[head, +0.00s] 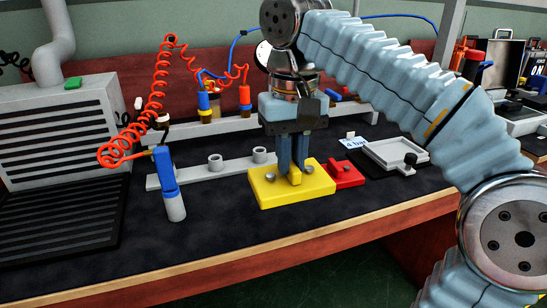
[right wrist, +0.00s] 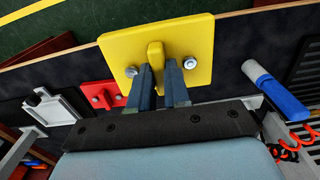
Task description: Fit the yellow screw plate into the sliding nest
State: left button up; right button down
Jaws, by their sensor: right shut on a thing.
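The yellow screw plate (head: 265,189) is a square block with a raised middle tab and a screw on either side of it. It also shows in the right wrist view (right wrist: 193,38). My right gripper (head: 292,172) points down and is shut on the plate's tab, with its fingers (right wrist: 159,78) on either side. I cannot tell whether the plate touches the mat. The sliding nest appears to be the pale grey framed tray (head: 385,160) with a black knob, to the right of the plate and empty. It also shows in the right wrist view (right wrist: 50,108). My left gripper is not in view.
A smaller red plate (head: 347,175) with screws lies between the yellow plate and the tray. A blue and grey tool (head: 172,190) stands at the left on the dark mat. A grey rail with sockets (head: 190,172) runs behind. The wooden front edge (head: 200,269) is clear.

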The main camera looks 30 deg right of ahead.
aim_at(399, 153)
jog(key=k+j, duration=0.2)
jog(key=k, duration=0.3)
jog(key=k+j, duration=0.15)
jog(key=k, duration=0.3)
